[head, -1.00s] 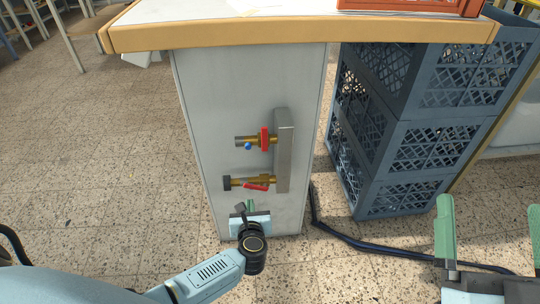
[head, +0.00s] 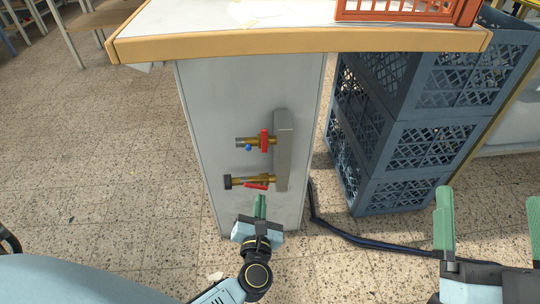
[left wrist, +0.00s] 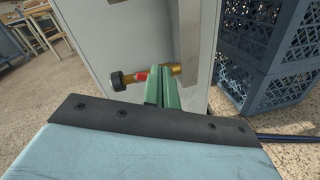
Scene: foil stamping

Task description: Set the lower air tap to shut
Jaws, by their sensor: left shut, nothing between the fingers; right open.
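The lower air tap (head: 247,182) is a brass fitting with a dark end on the left, low on the grey panel. Its red lever (head: 256,186) lies nearly along the pipe, slightly tilted. In the left wrist view the lower tap (left wrist: 150,75) is partly hidden behind my green fingers. My left gripper (head: 260,198) is shut and empty, its tips just below the lever in the head view; I cannot tell whether they touch it. My right gripper (head: 488,198) is open and empty at the lower right, away from the panel.
The upper tap (head: 252,141) has its red lever upright across the pipe. Both taps join a grey upright block (head: 283,150). Stacked blue crates (head: 405,140) stand to the right, with a dark hose (head: 345,238) on the floor. The tabletop edge (head: 300,43) overhangs above.

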